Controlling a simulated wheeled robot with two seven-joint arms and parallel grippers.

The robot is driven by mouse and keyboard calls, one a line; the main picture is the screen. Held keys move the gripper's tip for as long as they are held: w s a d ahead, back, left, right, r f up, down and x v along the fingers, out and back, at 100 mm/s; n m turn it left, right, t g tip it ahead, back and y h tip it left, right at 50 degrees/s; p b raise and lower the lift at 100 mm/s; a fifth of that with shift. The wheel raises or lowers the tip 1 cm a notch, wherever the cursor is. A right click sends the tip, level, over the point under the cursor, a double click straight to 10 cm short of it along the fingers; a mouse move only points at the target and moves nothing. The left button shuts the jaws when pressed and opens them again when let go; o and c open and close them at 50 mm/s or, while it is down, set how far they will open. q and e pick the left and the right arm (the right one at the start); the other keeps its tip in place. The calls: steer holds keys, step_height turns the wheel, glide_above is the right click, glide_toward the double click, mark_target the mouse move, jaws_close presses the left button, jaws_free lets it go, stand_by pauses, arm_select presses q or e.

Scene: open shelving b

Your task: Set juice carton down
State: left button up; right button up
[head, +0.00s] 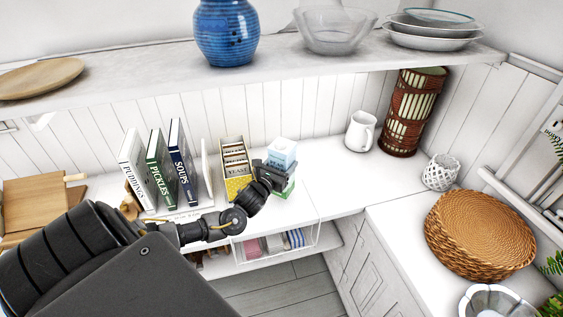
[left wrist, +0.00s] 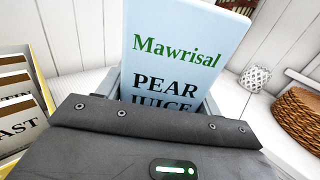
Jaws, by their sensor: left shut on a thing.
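The juice carton (head: 283,152) is light blue in its upper part, with green lower down, and stands upright above or on the white counter near the wall. Its pear juice label faces me in the left wrist view (left wrist: 180,55). My left gripper (head: 276,175) is shut on the carton, with a jaw on each side of it. The gripper body hides the carton's lower part in the left wrist view, and I cannot tell whether its base touches the counter (head: 323,180). My right gripper is not in view.
A white pitcher (head: 360,131) stands to the right. A shelf (head: 280,73) runs above. The counter between carton and pitcher is clear.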

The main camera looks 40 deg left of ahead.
arm_select(q)
steer(key=shift+w+a, duration=0.15)
step_height(320, 180, down, 2)
steer(key=shift+f+p, duration=0.1)
steer(key=shift+p, duration=0.45)
steer(key=shift+f, duration=0.45)
steer(key=shift+f, duration=0.1)
steer(key=o, duration=1.4)
steer(key=shift+f, duration=0.3)
steer(key=shift+c, duration=0.2)
steer(key=o, duration=0.4)
steer(key=shift+r, duration=0.1)
steer(key=shift+o, duration=0.2)
